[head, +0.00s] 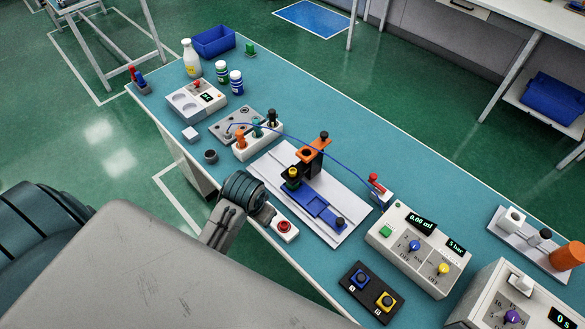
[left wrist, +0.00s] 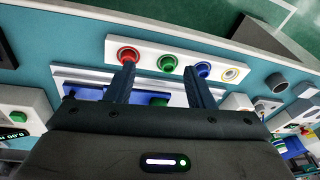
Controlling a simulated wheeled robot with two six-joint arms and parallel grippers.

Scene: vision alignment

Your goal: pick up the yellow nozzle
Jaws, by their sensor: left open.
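A small part with a yellow top (head: 293,172), which looks like the yellow nozzle, stands upright in the dark holder beside the orange bracket (head: 312,151) in the head view. I cannot make it out in the left wrist view, where my gripper body covers much of the scene. My left gripper (left wrist: 160,72) is open, its two dark fingers apart with nothing seen between them. Beyond the fingers lies a white panel (left wrist: 147,53) with red, green and blue round parts and a yellow ring. In the head view my left arm hides its fingertips. My right gripper is not in view.
A blue slide (head: 318,207) lies on a white plate beside the bracket. A white rack (head: 250,149) holds orange, teal and dark parts, with a blue tube arching nearby. A control box (head: 408,262) stands to the right. The far table edge has clear teal surface.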

